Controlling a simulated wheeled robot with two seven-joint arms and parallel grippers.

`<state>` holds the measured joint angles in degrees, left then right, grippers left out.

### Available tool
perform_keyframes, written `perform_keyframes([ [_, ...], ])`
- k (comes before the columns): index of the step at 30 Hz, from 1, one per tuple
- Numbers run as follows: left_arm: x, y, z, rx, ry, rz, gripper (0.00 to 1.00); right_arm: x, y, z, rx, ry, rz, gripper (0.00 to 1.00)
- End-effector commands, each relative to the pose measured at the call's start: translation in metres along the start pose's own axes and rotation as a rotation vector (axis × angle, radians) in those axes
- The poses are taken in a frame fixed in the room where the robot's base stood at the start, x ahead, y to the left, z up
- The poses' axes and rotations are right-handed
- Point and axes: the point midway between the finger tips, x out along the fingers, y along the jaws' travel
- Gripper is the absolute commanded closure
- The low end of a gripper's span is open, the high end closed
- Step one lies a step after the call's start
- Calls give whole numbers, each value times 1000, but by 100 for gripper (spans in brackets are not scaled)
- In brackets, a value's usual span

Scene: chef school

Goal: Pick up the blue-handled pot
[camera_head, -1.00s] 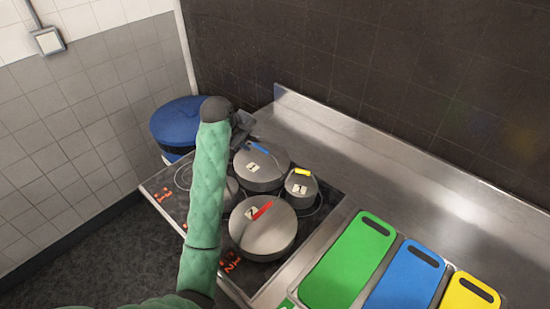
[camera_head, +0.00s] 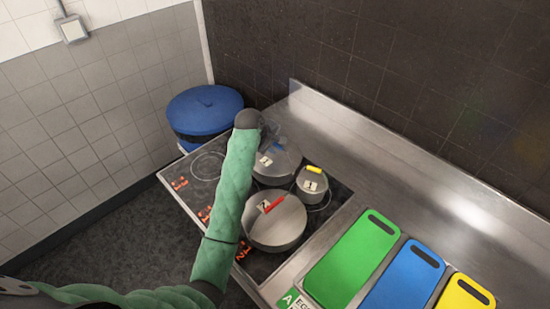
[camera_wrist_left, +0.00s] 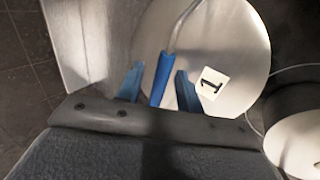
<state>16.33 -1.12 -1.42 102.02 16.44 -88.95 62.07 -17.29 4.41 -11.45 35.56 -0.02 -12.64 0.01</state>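The blue-handled pot (camera_head: 278,168), a grey lidded pot with a "1" label, stands at the back of the stove. My left gripper (camera_head: 272,136) is over its far side in the head view and hides its handle there. In the left wrist view the lid (camera_wrist_left: 225,50) fills the upper middle, and its blue handle (camera_wrist_left: 162,80) lies between my left gripper's two blue fingers (camera_wrist_left: 160,88). The fingers are apart, with a gap visible on the left side of the handle. My right gripper is not in view.
A red-handled pot (camera_head: 277,226) stands in front and a smaller yellow-handled pot (camera_head: 312,186) to the right, both close by. A blue-lidded bin (camera_head: 205,108) is behind left. Green (camera_head: 350,262), blue (camera_head: 404,280) and yellow (camera_head: 463,297) boards lie to the right.

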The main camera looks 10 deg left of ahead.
Motion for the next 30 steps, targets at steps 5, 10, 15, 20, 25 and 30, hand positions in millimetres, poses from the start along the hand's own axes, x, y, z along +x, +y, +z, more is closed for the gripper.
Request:
perform_keyframes([
  [5, 2, -1, 0, 0, 0, 0, 64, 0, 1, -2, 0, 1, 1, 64],
  [10, 2, 0, 0, 0, 0, 0, 83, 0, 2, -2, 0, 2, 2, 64],
  [15, 2, 0, 0, 0, 0, 0, 100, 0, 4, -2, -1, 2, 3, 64],
  [20, 2, -1, 0, 0, -1, -1, 100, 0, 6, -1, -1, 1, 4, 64],
  [25, 2, -1, 0, 0, -1, -1, 100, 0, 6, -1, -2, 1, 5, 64],
  [30, 2, -1, 0, 0, -1, -1, 100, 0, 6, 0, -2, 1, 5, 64],
])
